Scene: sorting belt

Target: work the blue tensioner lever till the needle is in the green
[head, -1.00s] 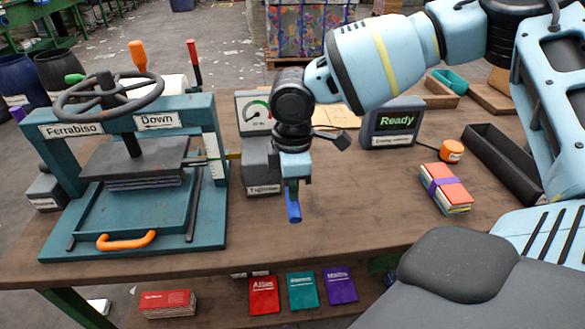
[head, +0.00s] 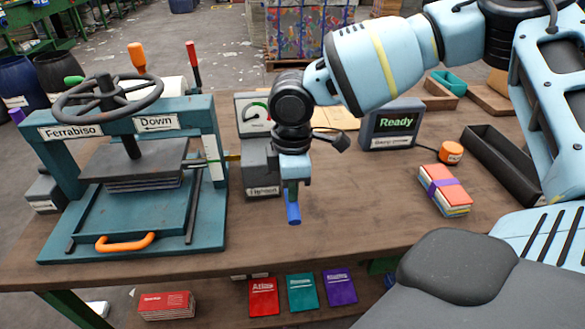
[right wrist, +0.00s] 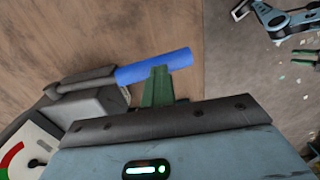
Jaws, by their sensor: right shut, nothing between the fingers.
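The blue-tipped tensioner lever (head: 293,213) points toward me from the dark tensioner box (head: 262,182). The gauge (head: 251,115) stands behind the box with a green and red arc. My right wrist covers part of it, and I cannot read the needle surely. My left gripper does not show in the head view.
A teal press (head: 130,215) with a handwheel stands at the left. A screen (head: 393,124) reading Ready, an orange button (head: 451,152), a strapped book bundle (head: 444,190) and a black tray (head: 503,165) are at the right. The table front centre is clear.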

